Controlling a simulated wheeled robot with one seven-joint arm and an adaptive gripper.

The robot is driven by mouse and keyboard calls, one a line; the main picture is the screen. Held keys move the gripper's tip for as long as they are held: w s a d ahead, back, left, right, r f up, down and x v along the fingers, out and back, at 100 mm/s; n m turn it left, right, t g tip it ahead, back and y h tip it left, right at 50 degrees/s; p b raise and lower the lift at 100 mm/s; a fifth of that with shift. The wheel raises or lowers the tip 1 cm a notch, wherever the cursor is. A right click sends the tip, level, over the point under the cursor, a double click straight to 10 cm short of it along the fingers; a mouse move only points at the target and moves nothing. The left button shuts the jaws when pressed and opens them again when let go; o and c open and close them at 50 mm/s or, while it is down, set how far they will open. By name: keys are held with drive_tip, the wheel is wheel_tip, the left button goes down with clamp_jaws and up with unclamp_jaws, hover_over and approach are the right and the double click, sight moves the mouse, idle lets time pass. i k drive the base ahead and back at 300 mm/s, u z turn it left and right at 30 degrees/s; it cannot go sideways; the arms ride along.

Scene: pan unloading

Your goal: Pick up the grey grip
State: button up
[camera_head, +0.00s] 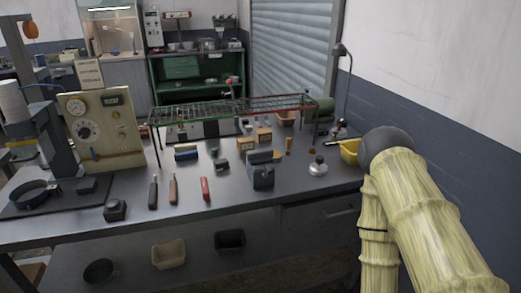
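A dark grey, slim handle-like piece (152,193) lies on the workbench near its front edge, left of centre. It may be the grey grip, but I cannot tell for sure at this size. A brown-handled piece (173,188) and a red one (205,189) lie in a row to its right, apart from it. My arm rises at the right side of the picture, well away from this row. My gripper does not show.
The grey workbench (235,201) is crowded: a pale dial panel (101,128), a green wire rack (232,108), a dark block-like device (262,177), a silver knobbed piece (318,167) and a yellow bin (349,151). A small black box (115,210) stands left of the row.

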sight(258, 154)
drive_tip(key=z, duration=2.05)
drive_tip(key=k, duration=1.1)
drive_tip(key=u, duration=2.05)
drive_tip(key=i, duration=0.5)
drive_tip(key=z, duration=0.05)
